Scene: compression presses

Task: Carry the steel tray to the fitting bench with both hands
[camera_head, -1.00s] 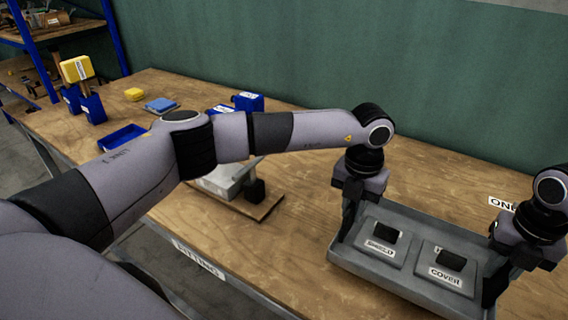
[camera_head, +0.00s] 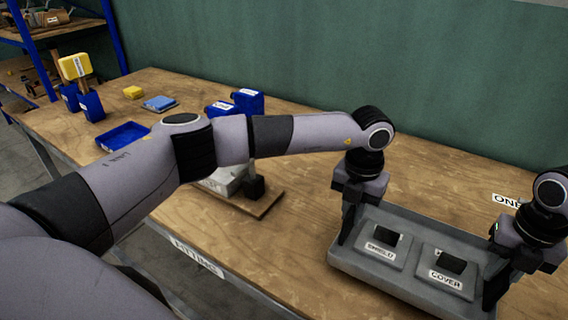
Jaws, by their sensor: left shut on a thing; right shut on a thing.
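The grey steel tray (camera_head: 405,289) is at the lower right, over the wooden top of the fitting bench (camera_head: 285,240), whose front edge bears a label reading FITTING. I cannot tell whether the tray touches the bench top. Two plates with dark blocks lie in it, labelled SHIELD (camera_head: 381,250) and COVER (camera_head: 446,277). My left gripper (camera_head: 347,238) is shut on the tray's left end. My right gripper (camera_head: 492,290) is shut on its right end. The fingertips are partly hidden by the tray walls.
A grey fixture on a wooden board (camera_head: 262,207) stands left of the tray, partly behind my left arm. A green wall (camera_head: 330,60) closes the rear.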

